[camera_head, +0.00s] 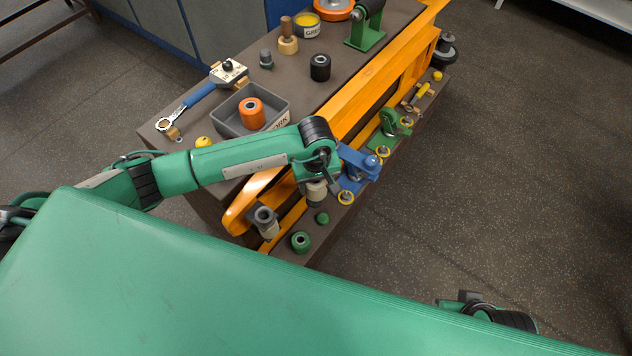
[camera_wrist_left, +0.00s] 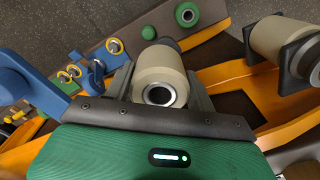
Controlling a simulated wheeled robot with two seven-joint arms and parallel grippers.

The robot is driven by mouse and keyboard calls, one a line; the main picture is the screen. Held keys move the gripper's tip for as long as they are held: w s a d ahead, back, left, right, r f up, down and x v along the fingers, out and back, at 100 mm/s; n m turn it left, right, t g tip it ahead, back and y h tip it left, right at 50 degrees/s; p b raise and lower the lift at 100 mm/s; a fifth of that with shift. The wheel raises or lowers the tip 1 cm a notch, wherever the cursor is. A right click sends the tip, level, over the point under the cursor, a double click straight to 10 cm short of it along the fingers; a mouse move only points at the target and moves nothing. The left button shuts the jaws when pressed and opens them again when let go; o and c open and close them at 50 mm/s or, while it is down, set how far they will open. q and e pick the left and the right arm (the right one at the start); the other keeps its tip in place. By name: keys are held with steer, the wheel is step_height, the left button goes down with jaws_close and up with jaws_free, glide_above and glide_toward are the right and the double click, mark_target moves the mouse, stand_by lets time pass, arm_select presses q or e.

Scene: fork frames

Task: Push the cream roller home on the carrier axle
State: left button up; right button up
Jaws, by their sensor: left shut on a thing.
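My left gripper (camera_head: 317,178) is shut on a cream roller (camera_head: 317,193) above the near edge of the bench. In the left wrist view the roller (camera_wrist_left: 160,72) sits between the two jaws, with its metal-lined bore facing the camera. The bore looks dark, and I cannot tell whether an axle is inside it. A blue carrier (camera_head: 359,165) is just right of the gripper in the head view. A second cream roller (camera_wrist_left: 276,38) sits in a dark bracket at the orange frame; it also shows in the head view (camera_head: 266,217).
The orange fork frame (camera_head: 385,75) runs along the bench. Green rollers (camera_head: 301,242) and yellow rings lie on the near ledge. A grey tray (camera_head: 284,104) holds an orange roller (camera_head: 252,112). A blue-handled wrench (camera_head: 188,101) lies left. Floor to the right is clear.

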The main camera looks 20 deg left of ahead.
arm_select(q)
steer(key=shift+f+b, duration=0.7)
steer(key=shift+f, duration=0.15)
steer(key=o, duration=1.2)
step_height(320, 180, up, 14)
steer(key=shift+f+p, duration=0.1)
steer(key=shift+p, duration=0.8)
